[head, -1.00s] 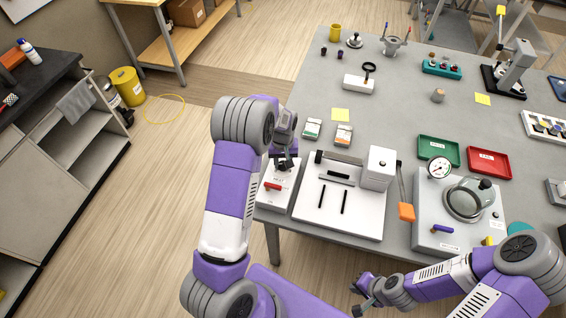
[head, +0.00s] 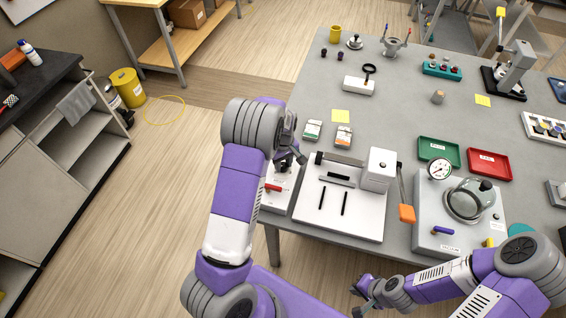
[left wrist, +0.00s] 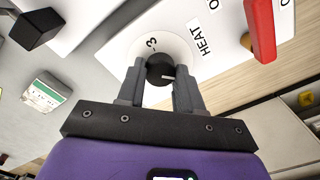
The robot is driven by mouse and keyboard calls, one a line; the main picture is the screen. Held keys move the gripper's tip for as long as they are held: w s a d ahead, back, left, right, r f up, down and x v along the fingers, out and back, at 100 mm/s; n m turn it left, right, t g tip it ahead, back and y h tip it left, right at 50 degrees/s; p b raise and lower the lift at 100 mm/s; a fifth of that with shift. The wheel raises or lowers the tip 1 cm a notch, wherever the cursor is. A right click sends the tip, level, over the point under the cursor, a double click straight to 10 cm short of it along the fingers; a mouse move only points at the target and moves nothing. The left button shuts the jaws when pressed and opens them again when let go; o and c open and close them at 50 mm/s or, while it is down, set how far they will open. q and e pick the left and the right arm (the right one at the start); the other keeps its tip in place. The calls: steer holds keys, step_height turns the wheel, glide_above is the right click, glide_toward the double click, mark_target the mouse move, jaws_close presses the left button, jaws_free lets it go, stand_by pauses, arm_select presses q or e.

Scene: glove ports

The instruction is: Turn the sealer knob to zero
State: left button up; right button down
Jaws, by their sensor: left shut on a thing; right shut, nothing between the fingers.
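The black sealer knob (left wrist: 160,69) sits on a white dial disc on the white control box. In the left wrist view my left gripper (left wrist: 160,82) has its fingers on either side of the knob and is shut on it. A white pointer line on the knob points right in that view, and a "3" mark shows on the dial to its upper left. In the head view my left gripper (head: 287,160) is over the far end of the control box (head: 279,190), and the arm partly hides it. My right gripper (head: 364,294) is shut and empty off the table's front edge.
A red switch lever (left wrist: 260,30) stands on the same box beside a "HEAT" label. The white sealer (head: 345,215) is right of the box. Two small cartons (head: 313,130) lie behind. A vacuum unit (head: 430,215) stands farther right.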

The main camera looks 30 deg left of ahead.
mark_target(283, 166)
arm_select(q)
steer(key=o, duration=1)
steer(key=shift+o, duration=0.2)
steer(key=shift+r, duration=0.1)
step_height(283, 166, up, 8)
steer(key=shift+f, duration=0.25)
